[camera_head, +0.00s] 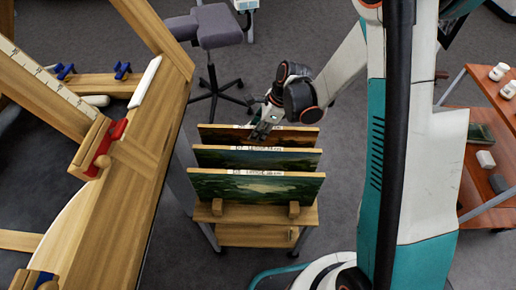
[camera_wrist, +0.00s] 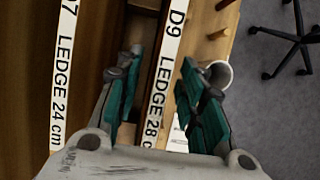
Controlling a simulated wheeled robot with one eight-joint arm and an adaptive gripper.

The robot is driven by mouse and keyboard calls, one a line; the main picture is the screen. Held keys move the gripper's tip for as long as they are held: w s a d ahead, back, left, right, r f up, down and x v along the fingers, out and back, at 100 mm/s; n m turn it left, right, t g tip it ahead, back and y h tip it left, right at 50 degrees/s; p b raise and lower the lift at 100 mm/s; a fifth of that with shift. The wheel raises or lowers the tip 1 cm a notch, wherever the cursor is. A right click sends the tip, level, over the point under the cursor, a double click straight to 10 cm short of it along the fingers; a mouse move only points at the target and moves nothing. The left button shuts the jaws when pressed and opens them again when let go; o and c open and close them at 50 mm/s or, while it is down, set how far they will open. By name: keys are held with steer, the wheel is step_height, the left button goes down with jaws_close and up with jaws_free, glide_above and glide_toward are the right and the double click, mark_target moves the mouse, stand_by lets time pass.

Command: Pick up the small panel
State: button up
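Three painted panels stand upright one behind another in a wooden rack: a front panel (camera_head: 256,189), a middle panel (camera_head: 225,157) and a back panel (camera_head: 222,136). They look similar in width, so I cannot tell which is the small one. My gripper (camera_head: 262,128) is at the top edge of the back panel. In the wrist view its teal-padded fingers (camera_wrist: 162,60) are open, one on each side of the label strip reading D9 LEDGE 28 (camera_wrist: 166,60). A gap shows between the strip and each finger. The strip reading D7 LEDGE 24 cm (camera_wrist: 65,60) lies to the left.
The rack (camera_head: 258,215) has wooden pegs at its front. A wooden easel (camera_head: 135,165) with red and blue clamps stands close on the left. A grey stool (camera_head: 213,35) is behind. An orange-brown shelf unit (camera_head: 490,95) holds small items at right. Grey floor is open around the rack.

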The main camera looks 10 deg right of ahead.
steer(key=shift+r, duration=0.1)
jaws_close()
